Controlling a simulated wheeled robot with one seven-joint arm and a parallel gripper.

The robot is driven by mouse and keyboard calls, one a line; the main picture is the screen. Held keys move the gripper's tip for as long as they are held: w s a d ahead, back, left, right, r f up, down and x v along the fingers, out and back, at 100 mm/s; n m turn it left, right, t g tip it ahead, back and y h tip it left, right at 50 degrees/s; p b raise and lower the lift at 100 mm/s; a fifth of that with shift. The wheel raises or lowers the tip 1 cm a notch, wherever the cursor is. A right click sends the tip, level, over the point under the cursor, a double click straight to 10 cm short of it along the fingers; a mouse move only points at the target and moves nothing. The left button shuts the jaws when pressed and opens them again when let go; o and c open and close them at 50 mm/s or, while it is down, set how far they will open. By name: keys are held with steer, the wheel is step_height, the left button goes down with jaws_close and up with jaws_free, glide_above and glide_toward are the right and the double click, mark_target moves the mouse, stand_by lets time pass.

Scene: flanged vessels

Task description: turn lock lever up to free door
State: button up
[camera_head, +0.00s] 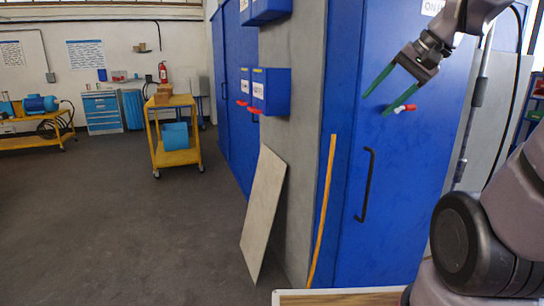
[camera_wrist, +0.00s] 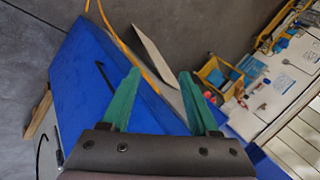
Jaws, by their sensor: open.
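The blue door (camera_head: 400,190) stands upright on the right of the head view, with a black bar handle (camera_head: 367,185). A small lever (camera_head: 405,108) with a white part and a red end is high on the door. It appears close to level, its red end to the right. My gripper (camera_head: 377,104) is open and empty, its green fingers pointing down and left, just left of the lever. Whether it touches the lever, I cannot tell. In the wrist view the open fingers (camera_wrist: 160,75) show over the blue door (camera_wrist: 75,75); the lever is not visible there.
A grey board (camera_head: 263,212) leans on the grey wall left of the door. An orange strip (camera_head: 322,210) runs beside the door. Blue boxes with red parts (camera_head: 270,91) project from the wall. A yellow cart (camera_head: 174,135) stands farther back. The floor at left is clear.

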steer(key=s+n+t+h, duration=0.1)
steer(key=s+h, duration=0.2)
steer(key=s, duration=0.4)
steer(key=shift+s+r+n, duration=0.2)
steer(key=shift+s+n, duration=0.05)
steer(key=shift+n, duration=0.15)
stand_by(1.5)
